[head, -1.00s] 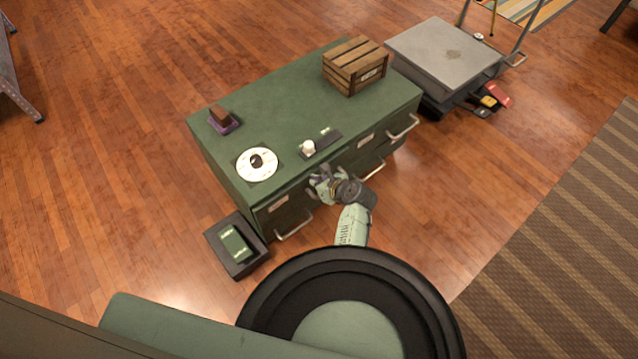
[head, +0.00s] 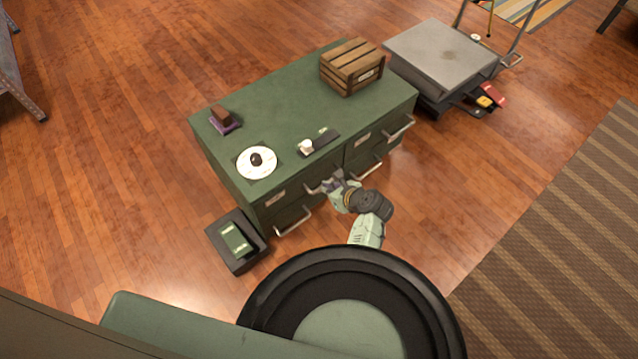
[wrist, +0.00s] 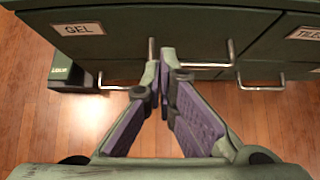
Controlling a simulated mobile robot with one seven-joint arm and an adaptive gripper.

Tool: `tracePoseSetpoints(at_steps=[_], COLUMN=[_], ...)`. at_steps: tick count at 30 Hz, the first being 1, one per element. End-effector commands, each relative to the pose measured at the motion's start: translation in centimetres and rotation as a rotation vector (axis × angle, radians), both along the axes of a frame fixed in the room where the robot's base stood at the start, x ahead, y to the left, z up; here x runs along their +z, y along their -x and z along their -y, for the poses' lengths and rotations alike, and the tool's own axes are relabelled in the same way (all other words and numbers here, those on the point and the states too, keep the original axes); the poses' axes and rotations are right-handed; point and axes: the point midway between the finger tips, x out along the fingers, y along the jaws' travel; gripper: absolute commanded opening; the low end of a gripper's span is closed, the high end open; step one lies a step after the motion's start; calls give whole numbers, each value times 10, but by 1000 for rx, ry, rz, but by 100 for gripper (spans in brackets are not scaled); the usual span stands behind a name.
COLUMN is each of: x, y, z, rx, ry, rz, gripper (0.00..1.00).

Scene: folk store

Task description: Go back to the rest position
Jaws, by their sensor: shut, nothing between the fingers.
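My gripper (head: 334,182) is in front of the green cabinet (head: 262,92), close to the handle of its upper left drawer. In the wrist view, my gripper (wrist: 162,60) has its fingertips together with nothing between them. The tips overlap the metal handle (wrist: 205,65) of the drawer labelled "GEL" (wrist: 78,29); I cannot tell whether they touch it. The cabinet's drawers look shut.
On the cabinet stand a wooden crate (head: 336,76), a white disc (head: 247,170) bearing a dark object, a brown block on a purple base (head: 227,126) and a dark strip (head: 326,139). A black bin (head: 222,258) and a grey platform cart (head: 438,55) flank it.

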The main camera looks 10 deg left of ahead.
Motion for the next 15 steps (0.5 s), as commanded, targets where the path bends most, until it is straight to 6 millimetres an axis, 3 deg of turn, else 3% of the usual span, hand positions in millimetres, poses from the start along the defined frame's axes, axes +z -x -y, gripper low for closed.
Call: tracePoseSetpoints(at_steps=[7,15], x=[26,31], y=[17,21], z=[23,28], rx=[-2,-1], ry=[0,0], rz=[1,-1], gripper=[0,0])
